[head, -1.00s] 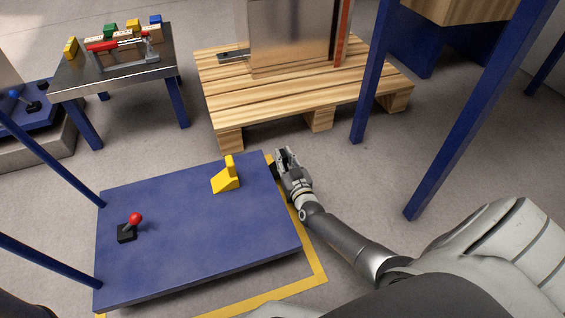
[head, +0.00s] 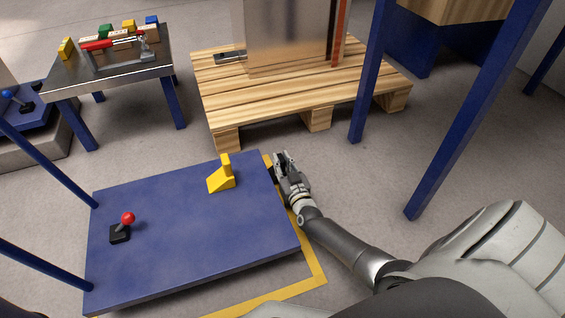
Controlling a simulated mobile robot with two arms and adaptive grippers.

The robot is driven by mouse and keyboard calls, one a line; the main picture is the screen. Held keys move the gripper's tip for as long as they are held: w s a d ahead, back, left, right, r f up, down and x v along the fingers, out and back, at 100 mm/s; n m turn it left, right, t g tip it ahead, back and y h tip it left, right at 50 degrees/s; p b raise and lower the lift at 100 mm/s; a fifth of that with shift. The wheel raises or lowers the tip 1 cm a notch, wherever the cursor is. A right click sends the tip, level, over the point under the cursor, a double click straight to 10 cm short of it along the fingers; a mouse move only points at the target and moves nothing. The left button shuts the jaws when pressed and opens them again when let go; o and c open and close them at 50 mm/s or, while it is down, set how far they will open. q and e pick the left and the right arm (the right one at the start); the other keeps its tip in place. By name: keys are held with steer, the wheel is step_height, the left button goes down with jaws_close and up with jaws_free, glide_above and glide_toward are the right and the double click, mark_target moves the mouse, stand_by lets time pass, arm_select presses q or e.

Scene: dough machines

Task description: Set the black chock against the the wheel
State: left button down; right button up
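The blue flat cart (head: 190,245) stands on the floor inside a yellow floor outline. My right gripper (head: 282,160) is low beside the cart's far right corner. A small dark shape (head: 267,163) shows between the gripper and the cart edge; I cannot tell whether it is the black chock, a wheel or part of the gripper. The gripper is too small here to show whether its fingers are open or shut. A yellow chock (head: 221,180) sits on top of the cart. The cart's wheels are not clearly visible under the deck. My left gripper is out of view.
A red-knobbed lever on a black base (head: 120,233) stands on the cart. A wooden pallet (head: 290,95) with a large box lies behind. Blue posts (head: 455,135) stand to the right. A metal table (head: 110,72) holds a red-handled tool and coloured blocks.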

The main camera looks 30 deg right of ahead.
steer(key=o, duration=0.4)
steer(key=shift+s+f, duration=0.1)
steer(key=shift+f, duration=0.35)
steer(key=shift+r+p, duration=0.4)
steer(key=p+v, duration=0.2)
steer(key=v, duration=0.1)
steer(key=p+v, duration=0.2)
steer(key=v, duration=0.2)
steer(key=p+v, duration=0.2)
steer(key=v, duration=0.1)
steer(key=shift+s+a+r, duration=0.1)
steer(key=shift+s+r, duration=0.15)
steer(key=shift+r, duration=0.15)
steer(key=shift+s+a+f, duration=0.1)
steer(key=shift+s+a, duration=0.05)
steer(key=shift+s, duration=0.5)
